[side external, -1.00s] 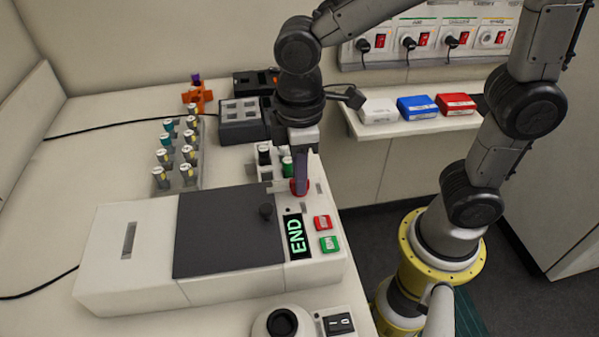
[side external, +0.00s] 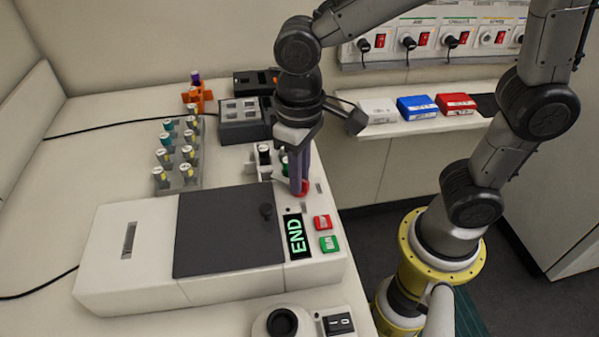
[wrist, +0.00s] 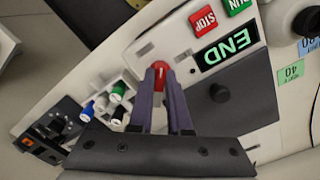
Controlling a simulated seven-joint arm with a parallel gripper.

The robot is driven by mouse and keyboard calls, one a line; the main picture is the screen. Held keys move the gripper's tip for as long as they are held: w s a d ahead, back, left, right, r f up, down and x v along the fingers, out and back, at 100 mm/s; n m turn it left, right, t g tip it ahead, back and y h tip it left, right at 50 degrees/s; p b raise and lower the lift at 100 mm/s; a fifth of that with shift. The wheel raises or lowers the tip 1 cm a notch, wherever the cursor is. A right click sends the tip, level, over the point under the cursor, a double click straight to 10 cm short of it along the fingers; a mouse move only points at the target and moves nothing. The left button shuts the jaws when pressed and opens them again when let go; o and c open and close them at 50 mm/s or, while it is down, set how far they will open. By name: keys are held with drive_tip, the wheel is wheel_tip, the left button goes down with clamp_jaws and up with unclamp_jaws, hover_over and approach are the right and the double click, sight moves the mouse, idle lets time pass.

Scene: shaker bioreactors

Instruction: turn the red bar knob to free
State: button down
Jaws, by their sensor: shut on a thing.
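The red bar knob (wrist: 160,74) sits on the white machine's top panel, beside the lit END display (wrist: 225,48). It also shows in the side view (side external: 304,188), partly hidden by my fingers. My gripper (side external: 299,190) points down at the knob. In the wrist view my gripper's two purple fingertips (wrist: 160,68) are at the knob, close on either side of it, shut on it. The exact bar angle and any markings around the knob are hidden or too small to read.
A red STOP button (wrist: 202,20) and a green RUN button (side external: 329,243) are beside the display. A dark lid (side external: 228,230) covers the machine's middle. Capped tubes stand in a white rack (wrist: 112,98) close to my fingers. A vial rack (side external: 180,155) stands farther left.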

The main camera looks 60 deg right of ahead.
drive_tip(key=m, duration=0.5)
drive_tip(key=shift+m, duration=0.3)
drive_tip(key=shift+r+m, duration=0.1)
drive_tip(key=shift+m, duration=2.1)
drive_tip(key=c, duration=0.9)
unclamp_jaws()
drive_tip(key=shift+o, duration=0.2)
wheel_tip(320, 180, up, 14)
